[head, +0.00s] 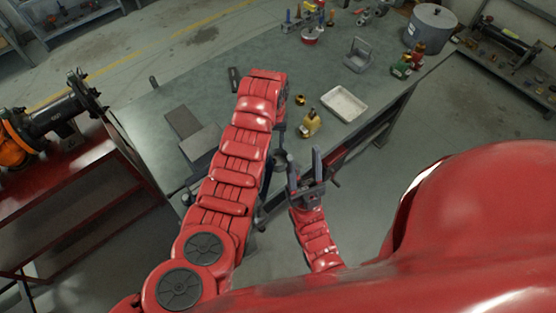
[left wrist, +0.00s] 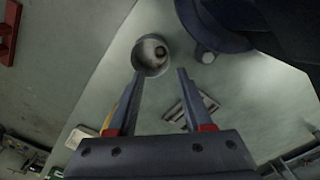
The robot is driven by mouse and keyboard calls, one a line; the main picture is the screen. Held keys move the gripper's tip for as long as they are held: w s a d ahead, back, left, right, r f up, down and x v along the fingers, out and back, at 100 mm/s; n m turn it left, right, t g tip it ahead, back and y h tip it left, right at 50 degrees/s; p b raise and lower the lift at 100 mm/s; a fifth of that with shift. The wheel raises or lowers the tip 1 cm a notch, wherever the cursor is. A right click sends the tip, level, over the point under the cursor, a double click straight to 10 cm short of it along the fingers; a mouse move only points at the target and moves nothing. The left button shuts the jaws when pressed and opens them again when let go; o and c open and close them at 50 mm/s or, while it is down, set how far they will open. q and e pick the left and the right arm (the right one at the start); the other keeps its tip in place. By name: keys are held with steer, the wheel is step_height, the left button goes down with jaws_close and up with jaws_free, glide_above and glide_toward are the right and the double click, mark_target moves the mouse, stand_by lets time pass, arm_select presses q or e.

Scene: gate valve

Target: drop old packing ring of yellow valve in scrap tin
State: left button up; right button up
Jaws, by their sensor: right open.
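The yellow valve (head: 310,123) stands on the bench near its front edge in the head view, right of my left arm. In the left wrist view a round grey tin (left wrist: 151,57) lies just beyond my left fingertips (left wrist: 160,74), with a small dark piece (left wrist: 160,51) inside; I cannot tell whether that piece is the packing ring. My left fingers are apart with nothing visible between them. In the head view the left gripper is mostly hidden behind its arm. My right gripper (head: 305,165) is open and empty by the bench's front edge, below the valve.
A white tray (head: 344,103) and a small yellow-and-black item (head: 300,99) are near the valve. A grey basket (head: 358,55), red and green valves (head: 406,64) and a large grey pot (head: 431,28) stand farther back. Grey plates (head: 183,122) lie left of my arm.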

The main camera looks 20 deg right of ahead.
stand_by(0.3)
arm_select(q)
steer(key=shift+r, duration=8.75)
